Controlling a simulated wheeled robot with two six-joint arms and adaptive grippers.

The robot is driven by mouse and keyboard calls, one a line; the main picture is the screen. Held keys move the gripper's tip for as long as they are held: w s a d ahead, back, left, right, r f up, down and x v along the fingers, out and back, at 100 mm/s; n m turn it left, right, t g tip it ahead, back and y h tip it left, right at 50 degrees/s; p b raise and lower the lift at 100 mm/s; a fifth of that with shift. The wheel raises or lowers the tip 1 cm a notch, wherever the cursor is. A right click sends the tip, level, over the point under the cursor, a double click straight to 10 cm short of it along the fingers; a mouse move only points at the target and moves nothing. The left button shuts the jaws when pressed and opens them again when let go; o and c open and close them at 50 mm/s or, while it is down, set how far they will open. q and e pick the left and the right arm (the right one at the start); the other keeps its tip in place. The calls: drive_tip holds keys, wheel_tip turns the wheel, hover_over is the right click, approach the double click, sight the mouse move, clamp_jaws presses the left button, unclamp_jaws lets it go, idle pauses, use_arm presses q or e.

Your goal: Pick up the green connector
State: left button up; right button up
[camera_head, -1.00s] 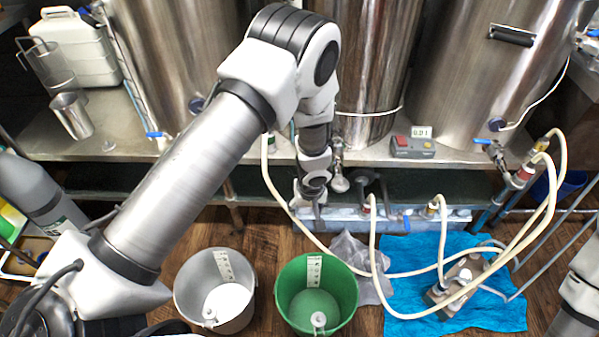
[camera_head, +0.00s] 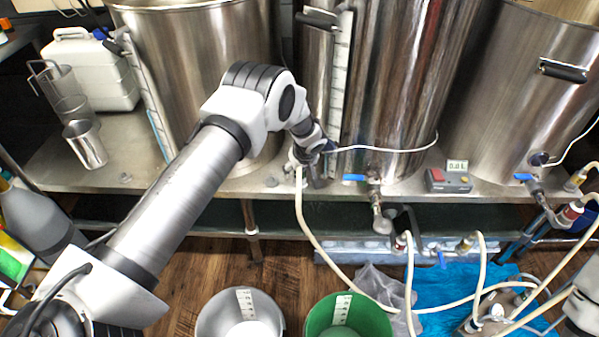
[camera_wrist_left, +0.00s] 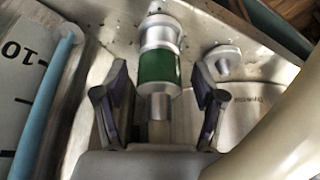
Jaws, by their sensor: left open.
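The green connector (camera_wrist_left: 158,66) shows in the left wrist view as a short metal fitting with a green band and a silver collar. A narrower stem comes off its near end. My left gripper (camera_wrist_left: 160,78) is open, with one finger on each side of the connector and visible gaps between. In the head view my left gripper (camera_head: 314,166) is at the front of the steel bench, by the top of a pale hose (camera_head: 302,212). The connector cannot be made out clearly there behind the gripper. My right gripper is out of view.
Large steel kettles (camera_head: 205,60) stand close behind the gripper. A scale (camera_wrist_left: 22,75) and a blue tube (camera_wrist_left: 45,100) lie left of the fingers in the wrist view. A valve (camera_head: 375,195) is to the right. A grey bucket (camera_head: 215,318) and green bucket (camera_head: 375,322) stand below.

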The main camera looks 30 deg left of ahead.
use_arm(q)
drive_tip(key=shift+w+a+f, duration=0.1)
drive_tip(key=shift+w+f, duration=0.1)
drive_tip(key=shift+f, duration=0.2)
drive_tip(key=shift+r, duration=0.1)
clamp_jaws()
drive_tip(key=shift+s, duration=0.1)
drive_tip(key=shift+r, duration=0.3)
wheel_tip(320, 180, up, 7)
drive_tip(key=shift+s+f, duration=0.1)
drive_tip(key=s+a+b, duration=0.3)
drive_tip(key=s+b, duration=0.1)
drive_tip(key=s, duration=0.5)
drive_tip(key=s+a+b, duration=0.3)
drive_tip(key=s+b, duration=0.1)
drive_tip(key=s, duration=0.5)
drive_tip(key=shift+s+a+f, duration=0.2)
drive_tip(key=shift+s+a, duration=0.05)
drive_tip(key=shift+s, duration=0.05)
